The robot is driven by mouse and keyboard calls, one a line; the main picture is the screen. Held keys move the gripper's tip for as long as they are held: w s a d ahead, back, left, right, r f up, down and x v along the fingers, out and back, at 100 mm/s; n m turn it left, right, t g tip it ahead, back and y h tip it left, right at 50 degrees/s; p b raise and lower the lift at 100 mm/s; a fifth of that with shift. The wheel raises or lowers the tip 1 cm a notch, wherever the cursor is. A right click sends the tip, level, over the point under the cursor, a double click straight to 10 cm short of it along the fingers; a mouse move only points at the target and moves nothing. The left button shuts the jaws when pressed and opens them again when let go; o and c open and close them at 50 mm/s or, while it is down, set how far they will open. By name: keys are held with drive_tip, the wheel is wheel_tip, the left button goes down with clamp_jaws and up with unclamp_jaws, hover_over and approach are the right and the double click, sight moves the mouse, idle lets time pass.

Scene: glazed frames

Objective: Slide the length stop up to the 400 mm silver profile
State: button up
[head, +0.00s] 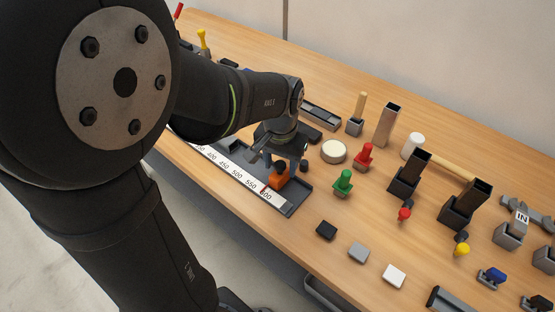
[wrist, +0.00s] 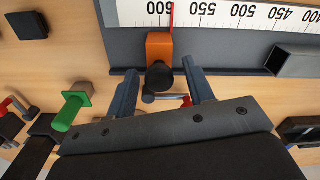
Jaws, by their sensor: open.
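The length stop is an orange block (head: 278,180) on the dark rail of the scale; it also shows in the wrist view (wrist: 159,46). Its red pointer (wrist: 168,14) stands just short of the 600 mark, on the 550 side. A black knob (wrist: 159,76) sticks out of its near side. My gripper (wrist: 160,84) is open, one finger on each side of the knob, with gaps left and right. In the head view my gripper (head: 277,155) is right at the stop.
The white scale (head: 237,176) runs along the table's front edge. A green stamp-like piece (head: 343,183) and a red one (head: 364,156) stand right of the stop. Black, grey and white tiles (head: 393,275) lie in front. The rail between stop and profile looks clear.

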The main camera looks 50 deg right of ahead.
clamp_jaws()
drive_tip(key=w, duration=2)
drive_tip(key=shift+w+a, duration=0.1)
drive_tip(key=shift+w, duration=0.25)
drive_tip(key=c, duration=0.6)
unclamp_jaws()
drive_tip(key=shift+w+r, duration=0.1)
drive_tip(key=shift+w, duration=0.8)
drive_tip(key=o, duration=0.3)
drive_tip(key=shift+c, duration=0.3)
drive_tip(key=shift+r, duration=0.15)
drive_tip(key=o, duration=0.8)
